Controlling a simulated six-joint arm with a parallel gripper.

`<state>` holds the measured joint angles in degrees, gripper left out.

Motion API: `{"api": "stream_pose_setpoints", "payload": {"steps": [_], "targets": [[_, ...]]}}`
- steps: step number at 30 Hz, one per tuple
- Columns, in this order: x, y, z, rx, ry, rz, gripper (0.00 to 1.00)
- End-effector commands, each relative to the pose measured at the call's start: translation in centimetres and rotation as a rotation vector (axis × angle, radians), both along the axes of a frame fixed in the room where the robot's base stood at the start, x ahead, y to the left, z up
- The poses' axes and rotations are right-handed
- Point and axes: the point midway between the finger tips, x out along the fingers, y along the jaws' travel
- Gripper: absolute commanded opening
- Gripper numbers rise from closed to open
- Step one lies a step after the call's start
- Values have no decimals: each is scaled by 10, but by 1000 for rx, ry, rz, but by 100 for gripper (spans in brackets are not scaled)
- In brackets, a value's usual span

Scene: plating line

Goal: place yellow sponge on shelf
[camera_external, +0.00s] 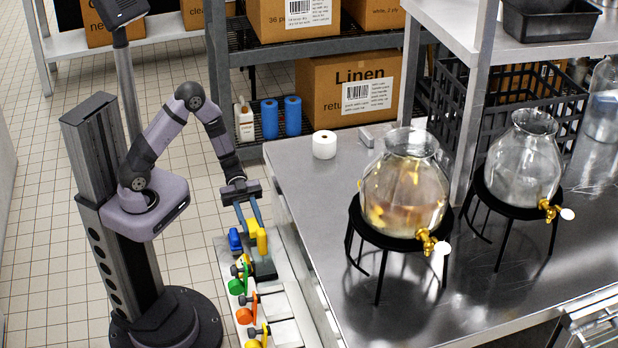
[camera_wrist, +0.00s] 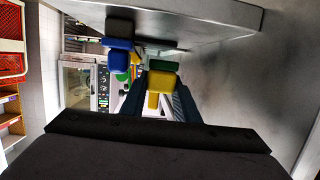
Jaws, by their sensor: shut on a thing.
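The yellow sponge (camera_external: 262,241) is a small yellow block at the fingertips of my gripper (camera_external: 250,222), which points down at the left side of the steel table. In the wrist view, the yellow sponge (camera_wrist: 160,83) sits between the two dark fingers of my gripper (camera_wrist: 158,100), and a green part shows against it. My gripper is shut on it. A dark rack with wire shelves (camera_external: 258,62) stands behind. Which shelf the task means is not clear.
A blue block (camera_external: 235,240) is just left of the sponge. A narrow pale ledge (camera_external: 285,300) below carries green, orange and yellow items. The steel table (camera_external: 330,215) holds a white roll (camera_external: 324,144) and two glass dispensers on stands (camera_external: 400,195). Blue rolls (camera_external: 292,116) and boxes occupy the rack.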

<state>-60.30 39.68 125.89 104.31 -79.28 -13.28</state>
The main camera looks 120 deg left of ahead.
Motion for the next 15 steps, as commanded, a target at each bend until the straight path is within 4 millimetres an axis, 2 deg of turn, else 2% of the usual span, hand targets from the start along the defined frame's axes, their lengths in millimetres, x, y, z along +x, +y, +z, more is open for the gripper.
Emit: {"api": "stream_pose_setpoints", "payload": {"steps": [5, 15], "targets": [[0, 0, -2, 0, 0, 0, 0], [0, 0, -37, -1, 1, -1, 0]]}}
